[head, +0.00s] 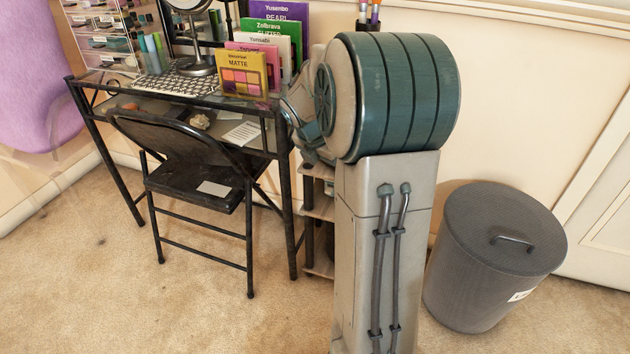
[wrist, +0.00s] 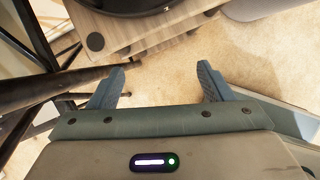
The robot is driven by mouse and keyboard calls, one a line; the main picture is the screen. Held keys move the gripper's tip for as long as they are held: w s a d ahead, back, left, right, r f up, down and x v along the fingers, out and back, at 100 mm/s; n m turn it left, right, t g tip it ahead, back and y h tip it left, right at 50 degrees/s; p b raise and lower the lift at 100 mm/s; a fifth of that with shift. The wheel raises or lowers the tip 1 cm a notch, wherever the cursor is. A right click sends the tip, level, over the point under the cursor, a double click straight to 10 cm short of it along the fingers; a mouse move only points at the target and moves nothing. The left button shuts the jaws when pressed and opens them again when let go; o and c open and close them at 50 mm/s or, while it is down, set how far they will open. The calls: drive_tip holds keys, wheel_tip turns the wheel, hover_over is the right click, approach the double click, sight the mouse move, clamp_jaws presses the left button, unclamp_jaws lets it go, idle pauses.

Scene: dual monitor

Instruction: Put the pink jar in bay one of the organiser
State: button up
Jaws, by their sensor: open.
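I cannot make out a pink jar in either view. A clear rack with tiers of small items (head: 103,36) stands at the desk's back left in the head view; I cannot tell whether it is the organiser, and no numbered bays show. My gripper (wrist: 161,78) is open and empty in the wrist view, with its two fingers wide apart above the carpet. A wooden shelf unit lies just beyond the fingers. In the head view my arm hides the gripper and part of the desk's right end.
A black folding chair (head: 195,185) stands before the glass-topped desk (head: 180,83). A round mirror, colourful palettes (head: 240,72) and pens crowd the desk. A grey lidded bin (head: 495,260) stands right of my arm. The wooden shelf unit (wrist: 140,32) is close. Carpet at front left is clear.

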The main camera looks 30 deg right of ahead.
drive_tip(key=s+a+m+y, duration=0.4)
drive_tip(key=s+a+m, duration=1.7)
drive_tip(key=m, duration=0.1)
drive_tip(key=shift+a+f+g, duration=0.25)
drive_tip(key=shift+a+g, duration=0.05)
drive_tip(key=shift+g, duration=0.1)
drive_tip(key=shift+d, duration=0.15)
